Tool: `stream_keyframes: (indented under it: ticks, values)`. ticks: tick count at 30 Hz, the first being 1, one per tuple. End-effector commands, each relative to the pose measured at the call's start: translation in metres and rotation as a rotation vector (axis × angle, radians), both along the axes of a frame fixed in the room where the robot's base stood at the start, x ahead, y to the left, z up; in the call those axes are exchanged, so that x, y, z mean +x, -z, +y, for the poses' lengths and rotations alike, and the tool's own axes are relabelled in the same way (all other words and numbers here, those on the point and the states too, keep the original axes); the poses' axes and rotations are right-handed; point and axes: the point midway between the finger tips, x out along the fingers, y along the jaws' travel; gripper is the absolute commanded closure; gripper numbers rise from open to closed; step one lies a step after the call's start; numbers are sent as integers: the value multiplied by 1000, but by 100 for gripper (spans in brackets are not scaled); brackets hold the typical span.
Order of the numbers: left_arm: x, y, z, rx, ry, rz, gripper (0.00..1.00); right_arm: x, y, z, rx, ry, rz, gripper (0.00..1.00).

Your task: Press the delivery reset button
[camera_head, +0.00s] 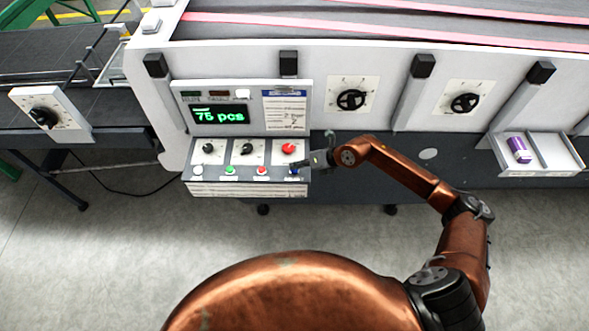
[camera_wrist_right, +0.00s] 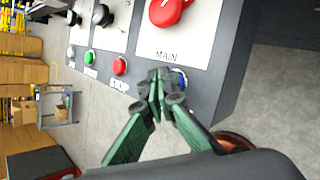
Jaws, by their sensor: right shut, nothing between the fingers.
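The control panel (camera_head: 248,185) on the machine's front carries a row of small buttons. A blue button (camera_head: 293,172) sits at the right end of the row; I take it for the delivery reset button, but its label is not readable. My right gripper (camera_head: 301,164) is shut and empty, with its fingertips at the blue button. In the right wrist view the green-fingered gripper (camera_wrist_right: 160,84) covers most of the blue button (camera_wrist_right: 181,77), and only its rim shows. I cannot tell whether they touch. My left gripper is not in view.
The row also holds a red (camera_head: 262,171), a green (camera_head: 230,170) and a white button (camera_head: 198,170). Above are two black knobs and a red main switch (camera_head: 289,149). The display (camera_head: 219,116) reads 75 pcs. A tray (camera_head: 549,172) with a purple item is at right.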

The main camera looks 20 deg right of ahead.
Motion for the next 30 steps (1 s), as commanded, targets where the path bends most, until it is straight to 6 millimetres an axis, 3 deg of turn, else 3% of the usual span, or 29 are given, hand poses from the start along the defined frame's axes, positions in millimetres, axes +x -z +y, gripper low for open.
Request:
stream_keyframes:
  ticks: [30]
  values:
    - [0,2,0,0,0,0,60,-1,6,0,-1,-1,4,100]
